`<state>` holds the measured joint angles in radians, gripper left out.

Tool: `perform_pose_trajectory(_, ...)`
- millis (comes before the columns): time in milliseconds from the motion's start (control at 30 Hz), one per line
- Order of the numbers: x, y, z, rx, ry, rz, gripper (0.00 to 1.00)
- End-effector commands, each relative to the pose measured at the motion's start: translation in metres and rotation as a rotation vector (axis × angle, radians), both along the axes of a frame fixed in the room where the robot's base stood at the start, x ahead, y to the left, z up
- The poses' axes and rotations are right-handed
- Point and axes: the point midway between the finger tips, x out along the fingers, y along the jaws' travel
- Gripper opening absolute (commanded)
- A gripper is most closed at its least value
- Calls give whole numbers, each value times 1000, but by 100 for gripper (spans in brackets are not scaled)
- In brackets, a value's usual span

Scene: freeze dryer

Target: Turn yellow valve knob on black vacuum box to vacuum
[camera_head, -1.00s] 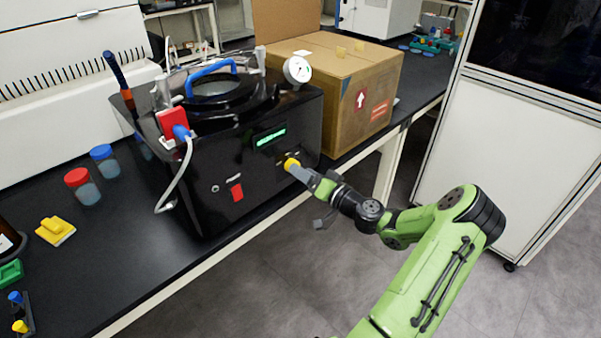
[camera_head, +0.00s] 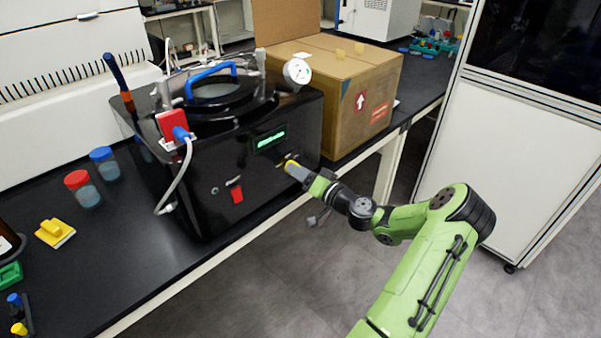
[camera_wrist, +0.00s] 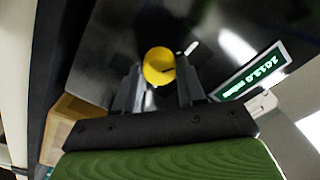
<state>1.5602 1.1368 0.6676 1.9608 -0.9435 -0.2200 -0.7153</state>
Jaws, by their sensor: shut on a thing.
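The black vacuum box (camera_head: 195,185) stands on the bench with a green lit display (camera_head: 270,139) on its front. The yellow valve knob (camera_head: 291,165) is on the front panel, below the display, and is partly hidden by my gripper in the head view. My gripper (camera_head: 297,172) reaches it from the right. In the wrist view the knob (camera_wrist: 159,66) sits at the fingertips of my gripper (camera_wrist: 158,82), one finger on each side. The gripper is shut on the knob. A dark mark shows on the knob's face; the labels around it are too small to read.
A pressure gauge (camera_head: 297,71) and a red plug (camera_head: 173,125) with a white cable are on the box. A cardboard box (camera_head: 345,95) stands close on the right. The floor in front is clear.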

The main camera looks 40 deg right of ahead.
Motion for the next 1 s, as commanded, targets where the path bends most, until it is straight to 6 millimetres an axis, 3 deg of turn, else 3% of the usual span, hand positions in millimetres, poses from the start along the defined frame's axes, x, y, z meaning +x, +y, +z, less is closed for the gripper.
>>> perform_pose_trajectory(367,0,-1,1,198,8,-1,9)
perform_pose_trajectory(1000,0,-1,0,803,25,-1,9)
